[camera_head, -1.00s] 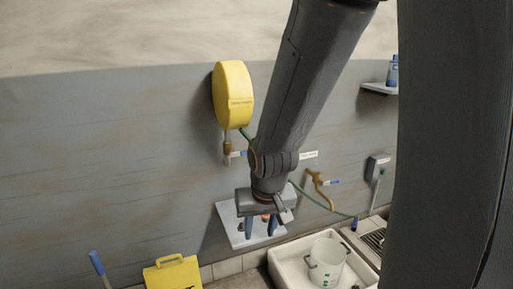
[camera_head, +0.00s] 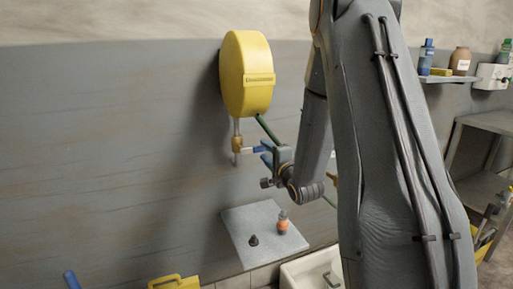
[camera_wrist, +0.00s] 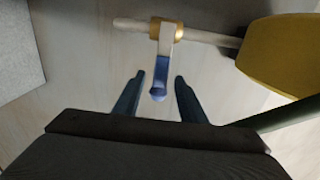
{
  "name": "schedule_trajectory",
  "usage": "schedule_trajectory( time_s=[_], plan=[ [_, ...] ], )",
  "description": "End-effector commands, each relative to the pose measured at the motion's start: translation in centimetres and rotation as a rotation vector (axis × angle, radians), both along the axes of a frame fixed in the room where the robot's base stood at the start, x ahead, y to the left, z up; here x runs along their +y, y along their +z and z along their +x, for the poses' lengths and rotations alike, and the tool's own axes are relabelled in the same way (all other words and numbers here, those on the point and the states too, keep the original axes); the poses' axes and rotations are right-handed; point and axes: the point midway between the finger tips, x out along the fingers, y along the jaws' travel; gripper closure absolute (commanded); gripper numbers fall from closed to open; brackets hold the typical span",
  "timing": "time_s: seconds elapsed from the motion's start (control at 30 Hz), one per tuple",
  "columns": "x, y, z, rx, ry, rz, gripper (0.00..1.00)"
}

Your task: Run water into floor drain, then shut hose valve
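The hose valve (camera_head: 237,146) is a brass fitting on a pale pipe below the yellow hose reel (camera_head: 247,75). Its blue lever (camera_head: 257,150) points right, towards my gripper (camera_head: 267,153). In the wrist view, the blue lever (camera_wrist: 160,72) reaches between the fingertips of my gripper (camera_wrist: 160,77), which is open with a gap on each side. The green hose (camera_head: 267,129) runs from the reel and passes behind my arm. I see no floor drain.
A white basin (camera_head: 296,272) is below, partly hidden by my arm. A yellow sign (camera_head: 175,283) and a blue handle tip (camera_head: 71,279) show at the bottom left. Bottles stand on a right-hand shelf (camera_head: 450,79).

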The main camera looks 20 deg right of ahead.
Motion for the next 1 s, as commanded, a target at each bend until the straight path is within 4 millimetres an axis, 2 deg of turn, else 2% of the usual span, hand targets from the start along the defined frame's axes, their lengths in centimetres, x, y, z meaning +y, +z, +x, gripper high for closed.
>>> schedule_trajectory(
  time_s=[0.4, 0.6, 0.83, 0.87, 1.0],
  plan=[
    [-0.2, 0.1, 5.9, 0.000, -0.002, -0.001, 0.62],
    [-0.1, 0.0, 7.0, 0.002, -0.002, -0.001, 0.62],
    [0.0, 0.0, 7.2, 0.002, -0.001, -0.002, 0.62],
    [0.0, 0.0, 7.2, 0.002, -0.001, -0.002, 0.64],
    [0.0, 0.0, 7.2, 0.002, -0.001, -0.002, 0.88]
  ],
)
